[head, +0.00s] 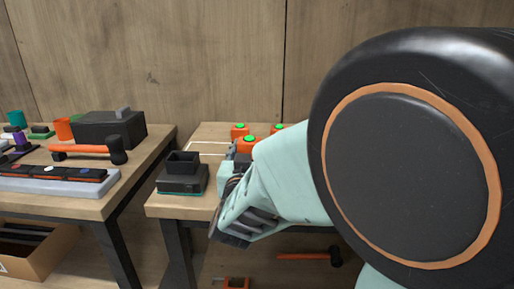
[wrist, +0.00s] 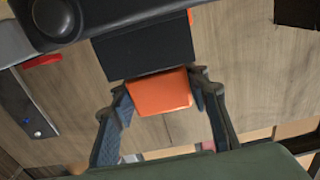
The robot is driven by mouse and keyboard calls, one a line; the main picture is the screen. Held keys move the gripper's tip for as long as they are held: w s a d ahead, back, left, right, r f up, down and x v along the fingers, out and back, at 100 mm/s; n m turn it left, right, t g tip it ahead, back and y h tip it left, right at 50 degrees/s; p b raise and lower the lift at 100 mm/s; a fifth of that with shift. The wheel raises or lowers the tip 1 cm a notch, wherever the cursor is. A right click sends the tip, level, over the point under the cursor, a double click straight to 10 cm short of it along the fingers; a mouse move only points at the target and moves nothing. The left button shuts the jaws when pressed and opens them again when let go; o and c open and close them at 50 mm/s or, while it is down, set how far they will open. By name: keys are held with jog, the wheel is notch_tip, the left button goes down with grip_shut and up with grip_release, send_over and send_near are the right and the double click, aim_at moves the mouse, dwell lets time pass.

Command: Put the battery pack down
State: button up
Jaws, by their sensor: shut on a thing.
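In the wrist view my gripper (wrist: 161,84) has its two fingers on either side of an orange block (wrist: 160,93), which I take to be the battery pack, and is shut on it. A flat black piece (wrist: 145,50) lies right against the block's far edge; I cannot tell whether it is part of the pack. In the head view my arm hides most of the gripper, at the right table (head: 202,135). An orange block with a green top (head: 248,140) shows just beyond it; I cannot tell whether this is the held one.
A black open-topped holder (head: 182,178) stands at the right table's front left. More orange blocks with green tops (head: 239,131) stand behind. The left table, across a gap, bears a black box (head: 108,130), an orange-handled hammer (head: 85,149) and a grey tray (head: 60,189).

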jog(key=shift+f, duration=0.15)
jog(key=o, duration=1.5)
jog(key=shift+o, duration=0.2)
